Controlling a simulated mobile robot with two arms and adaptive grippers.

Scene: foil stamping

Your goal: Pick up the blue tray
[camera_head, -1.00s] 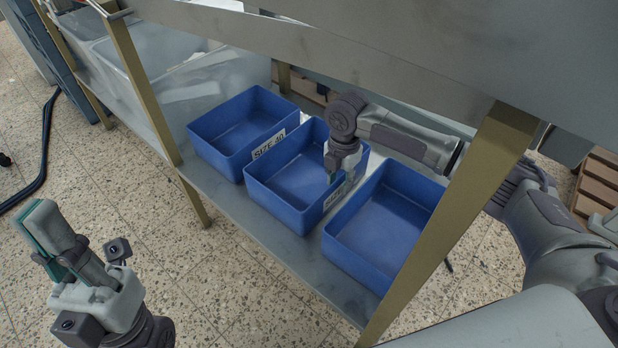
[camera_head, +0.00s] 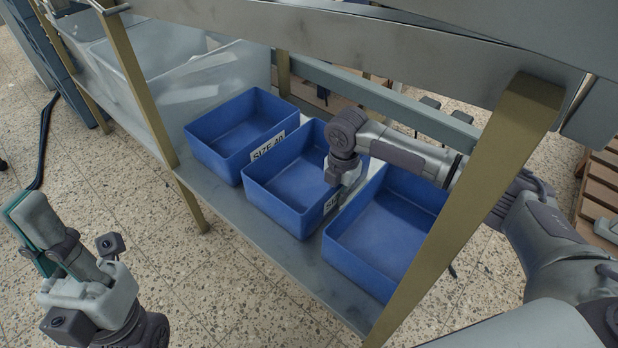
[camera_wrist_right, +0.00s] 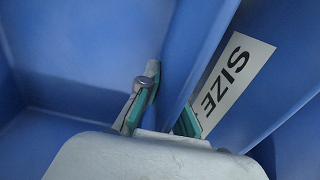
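Three open blue trays stand in a row on a grey shelf: a left tray (camera_head: 215,165), a middle tray (camera_head: 270,203) and a right tray (camera_head: 350,252). My right gripper (camera_wrist_right: 166,100) is at the right wall of the middle tray, near its label (camera_head: 331,203). In the right wrist view its teal-padded fingers straddle a blue tray wall (camera_wrist_right: 190,60), apart from each other; firm contact is not clear. In the head view its fingertips are hidden. My left gripper (camera_head: 28,228) is raised over the floor at the left, away from the trays; its finger gap is unclear.
The shelf (camera_head: 225,205) sits under a grey tabletop (camera_head: 330,45) with brass-coloured legs (camera_head: 465,215). My right arm reaches in below the top, behind the right front leg. A clear bin (camera_head: 200,80) stands left of the trays. The floor in front is clear.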

